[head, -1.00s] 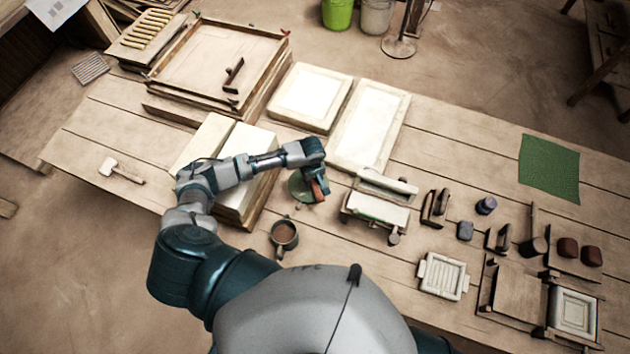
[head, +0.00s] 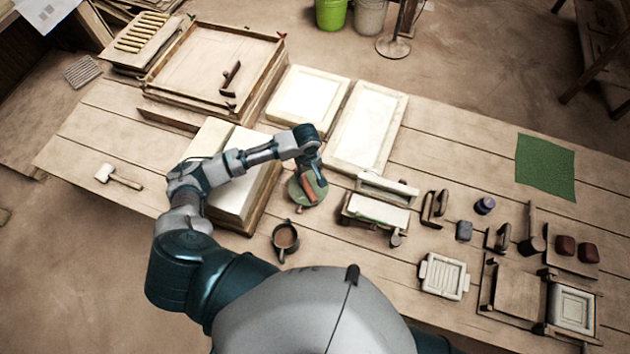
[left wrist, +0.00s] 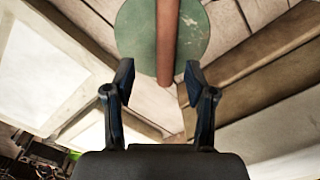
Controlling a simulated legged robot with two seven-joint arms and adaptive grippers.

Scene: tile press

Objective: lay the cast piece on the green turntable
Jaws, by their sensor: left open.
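The cast piece, a reddish-brown bar (head: 308,192), appears to lie across the green turntable (head: 295,192) beside the cream blocks. In the left wrist view the bar (left wrist: 168,38) runs over the round green plate (left wrist: 137,32), and its near end reaches slightly past the plate's rim. My left gripper (head: 310,172) is just above the bar's end. In the left wrist view its two dark fingers (left wrist: 159,80) stand apart, one on each side of the bar's line, with clear gaps. My right gripper is not in view.
A press-like device (head: 376,208) is close on the right. Cream blocks (head: 240,185) stand close on the left, and plaster slabs (head: 366,130) lie behind.

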